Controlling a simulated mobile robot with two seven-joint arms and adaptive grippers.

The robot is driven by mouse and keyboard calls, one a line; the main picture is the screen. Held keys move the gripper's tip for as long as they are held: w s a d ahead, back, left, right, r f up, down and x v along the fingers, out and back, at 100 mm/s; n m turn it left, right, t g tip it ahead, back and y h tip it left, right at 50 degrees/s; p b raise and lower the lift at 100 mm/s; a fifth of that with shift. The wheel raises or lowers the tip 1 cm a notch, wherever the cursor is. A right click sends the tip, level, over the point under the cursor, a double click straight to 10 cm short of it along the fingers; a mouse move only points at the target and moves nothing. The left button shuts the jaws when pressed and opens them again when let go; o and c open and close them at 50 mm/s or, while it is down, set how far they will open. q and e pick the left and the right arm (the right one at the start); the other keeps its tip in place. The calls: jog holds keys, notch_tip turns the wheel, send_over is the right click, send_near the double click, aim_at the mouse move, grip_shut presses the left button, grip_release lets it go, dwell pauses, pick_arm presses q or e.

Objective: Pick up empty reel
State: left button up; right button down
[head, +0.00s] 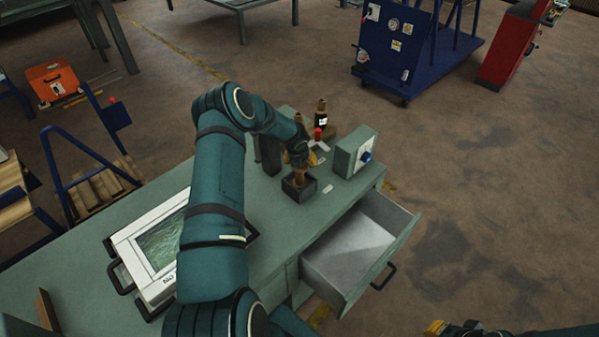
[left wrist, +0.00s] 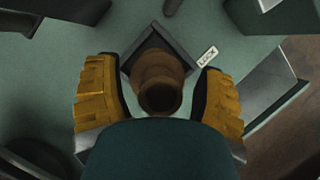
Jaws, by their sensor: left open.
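A brown reel (head: 299,190) stands in a dark square holder (head: 301,182) on the green workbench, and no thread shows on it. In the left wrist view the reel (left wrist: 160,95) is seen from above, end-on, in front of the holder (left wrist: 150,42). My left gripper (head: 301,163) is directly over it, pointing down. Its yellow fingers are open, one on each side of the reel, with gaps between. Part of my right gripper (head: 440,328) shows at the bottom edge of the head view, far from the bench; its jaws are not clear.
A second brown-topped, dark-bodied reel or bottle (head: 321,116) stands at the bench's back. A grey box with a blue knob (head: 353,152) is right of the holder. An open drawer (head: 351,250) juts out in front. A white-framed tray (head: 127,249) lies left.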

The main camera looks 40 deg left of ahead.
pick_arm(q)
jog(key=shift+o, duration=0.2)
grip_shut()
dwell(0.3)
